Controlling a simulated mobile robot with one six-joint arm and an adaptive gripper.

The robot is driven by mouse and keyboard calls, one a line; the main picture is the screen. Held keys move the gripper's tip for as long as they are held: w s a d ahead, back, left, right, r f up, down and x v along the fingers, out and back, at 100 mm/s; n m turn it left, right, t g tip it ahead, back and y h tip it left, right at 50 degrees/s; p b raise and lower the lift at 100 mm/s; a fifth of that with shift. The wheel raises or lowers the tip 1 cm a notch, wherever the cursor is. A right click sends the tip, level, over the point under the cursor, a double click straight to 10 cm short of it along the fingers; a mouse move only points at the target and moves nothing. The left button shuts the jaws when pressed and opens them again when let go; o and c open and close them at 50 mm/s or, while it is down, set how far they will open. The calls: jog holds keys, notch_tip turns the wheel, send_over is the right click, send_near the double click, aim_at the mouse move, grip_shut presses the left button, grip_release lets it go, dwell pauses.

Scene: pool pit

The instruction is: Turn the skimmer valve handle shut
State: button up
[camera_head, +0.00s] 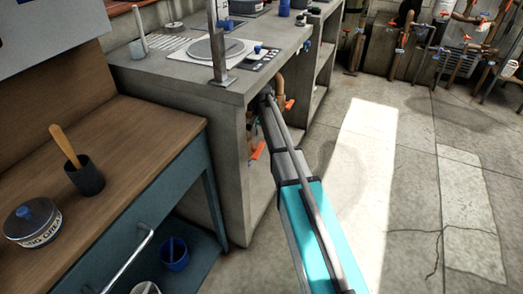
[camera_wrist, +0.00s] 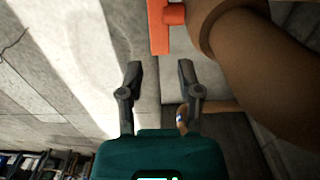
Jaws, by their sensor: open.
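In the wrist view an orange valve handle (camera_wrist: 159,28) stands upright at the top of the picture, joined by a short orange stub to a thick brown pipe (camera_wrist: 262,65). My gripper (camera_wrist: 160,75) is open and empty. Its two dark fingers point at the handle, with the handle's lower end above the gap between them; no contact shows. In the head view an orange handle (camera_head: 289,104) sits by a copper pipe (camera_head: 280,86) under the counter, and another orange handle (camera_head: 257,150) is lower left. I cannot tell which is the skimmer valve.
The concrete counter (camera_head: 237,90) has a side wall left of my arm. A wooden-topped bench (camera_head: 130,130) with a dark cup (camera_head: 86,178) and a tin (camera_head: 32,225) stands at left. More pipes (camera_head: 405,45) with orange handles line the far wall. The floor at right is clear.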

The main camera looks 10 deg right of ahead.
aim_at(261, 145)
jog(key=shift+f+b, duration=3.25)
jog(key=shift+f, duration=0.25)
grip_shut()
